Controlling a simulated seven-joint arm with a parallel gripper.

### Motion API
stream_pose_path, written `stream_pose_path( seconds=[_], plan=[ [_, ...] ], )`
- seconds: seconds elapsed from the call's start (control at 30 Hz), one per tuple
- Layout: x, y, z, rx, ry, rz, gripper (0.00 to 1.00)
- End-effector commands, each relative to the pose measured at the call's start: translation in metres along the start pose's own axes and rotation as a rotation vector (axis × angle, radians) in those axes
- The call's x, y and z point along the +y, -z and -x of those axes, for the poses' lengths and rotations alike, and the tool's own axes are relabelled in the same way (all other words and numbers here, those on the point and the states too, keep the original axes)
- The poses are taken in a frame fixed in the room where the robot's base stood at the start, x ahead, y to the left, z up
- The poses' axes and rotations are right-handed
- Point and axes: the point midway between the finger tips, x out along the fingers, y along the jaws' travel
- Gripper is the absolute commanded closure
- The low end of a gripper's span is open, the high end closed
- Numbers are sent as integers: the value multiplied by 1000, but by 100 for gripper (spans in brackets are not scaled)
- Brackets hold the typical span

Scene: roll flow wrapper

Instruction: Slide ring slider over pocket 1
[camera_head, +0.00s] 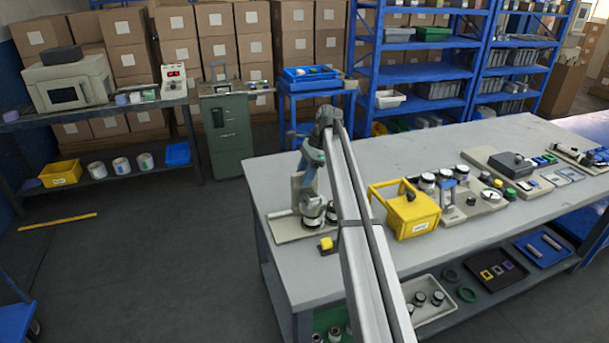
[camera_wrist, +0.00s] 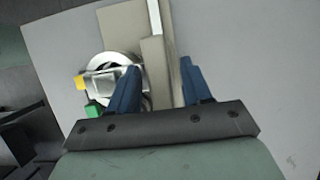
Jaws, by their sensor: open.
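My gripper (camera_wrist: 159,68) is open, its two blue fingers apart, over a machine at the bench's left end. In the wrist view a beige plate (camera_wrist: 155,60) shows between the fingers. A round white and silver part (camera_wrist: 103,65) lies left of the left finger, with a yellow block (camera_wrist: 80,83) and a green block (camera_wrist: 94,110) beside it. In the head view my gripper (camera_head: 308,178) hangs low over the beige base (camera_head: 290,232), close to dark-and-white rolls (camera_head: 312,218). I cannot tell which part is the ring slider or pocket 1. No held object shows.
A yellow case (camera_head: 408,215) stands right of the machine, with several small devices further right on the bench (camera_head: 290,165). A small yellow block (camera_head: 326,244) sits at the base's front edge. The bench surface behind the case is clear.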

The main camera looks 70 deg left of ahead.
Motion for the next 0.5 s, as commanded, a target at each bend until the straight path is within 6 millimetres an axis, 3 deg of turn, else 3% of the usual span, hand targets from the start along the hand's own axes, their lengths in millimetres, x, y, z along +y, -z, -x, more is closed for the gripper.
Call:
stream_pose_path(
  seconds=[0.17,0.5],
  plan=[
    [-1,0,18,0,2,0,51],
    [-2,0,83,0,2,0,51]
  ],
)
